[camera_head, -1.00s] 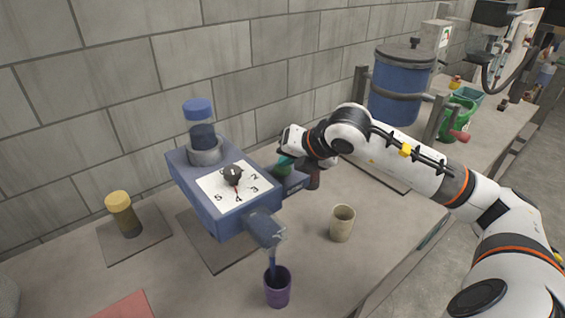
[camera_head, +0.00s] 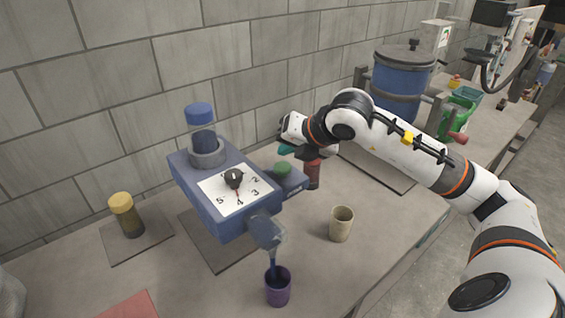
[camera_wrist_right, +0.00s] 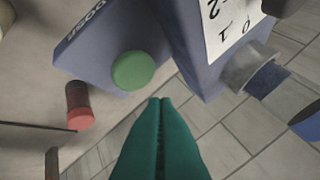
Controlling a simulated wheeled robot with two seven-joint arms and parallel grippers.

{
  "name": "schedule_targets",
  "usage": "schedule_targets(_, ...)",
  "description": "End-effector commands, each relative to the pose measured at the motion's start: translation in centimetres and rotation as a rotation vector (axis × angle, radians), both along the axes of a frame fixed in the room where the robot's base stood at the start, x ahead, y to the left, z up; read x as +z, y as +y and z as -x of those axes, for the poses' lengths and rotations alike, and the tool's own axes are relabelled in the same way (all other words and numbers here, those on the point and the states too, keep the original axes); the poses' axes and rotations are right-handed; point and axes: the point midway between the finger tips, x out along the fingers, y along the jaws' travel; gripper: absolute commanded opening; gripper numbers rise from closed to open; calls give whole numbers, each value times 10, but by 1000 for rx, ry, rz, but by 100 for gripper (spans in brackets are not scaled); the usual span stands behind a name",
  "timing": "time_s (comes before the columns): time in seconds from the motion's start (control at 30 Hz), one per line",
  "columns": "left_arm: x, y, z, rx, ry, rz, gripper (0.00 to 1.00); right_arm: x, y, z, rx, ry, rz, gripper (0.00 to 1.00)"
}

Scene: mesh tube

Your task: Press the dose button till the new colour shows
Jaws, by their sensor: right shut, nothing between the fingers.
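The blue dispenser (camera_head: 200,200) stands on the bench with a blue-capped bottle (camera_head: 201,130) on top and a white numbered dial (camera_head: 222,197) with a black knob. Its round green dose button (camera_head: 283,169) is on a side block; the button (camera_wrist_right: 132,70) and the word DOSE also show in the right wrist view. My right gripper (camera_head: 287,150) is shut and empty, its teal fingertips (camera_wrist_right: 161,100) just above and apart from the button. A blue stream or strip (camera_head: 272,258) runs from the clear nozzle into a purple cup (camera_head: 278,295). My left gripper is not in view.
A beige cup (camera_head: 341,224) stands right of the dispenser. A red-topped dark container (camera_head: 312,174) is close behind the button block. A yellow-capped jar (camera_head: 126,214) stands on a mat at left. A big blue drum (camera_head: 400,75) is at the back right.

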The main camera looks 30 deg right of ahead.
Motion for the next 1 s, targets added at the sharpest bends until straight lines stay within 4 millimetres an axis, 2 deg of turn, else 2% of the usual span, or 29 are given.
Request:
schedule_targets(0.03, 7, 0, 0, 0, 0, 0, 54, 10, 0, 0, 0, -1, 0, 0)
schedule_targets(0.1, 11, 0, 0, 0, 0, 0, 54, 17, 0, 0, 0, -1, 0, 0)
schedule_targets(0.33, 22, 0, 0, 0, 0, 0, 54, 36, 0, 0, -1, -1, 0, 0)
schedule_targets(1.0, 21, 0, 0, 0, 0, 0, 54, 35, 0, 0, -1, 1, 1, 0)
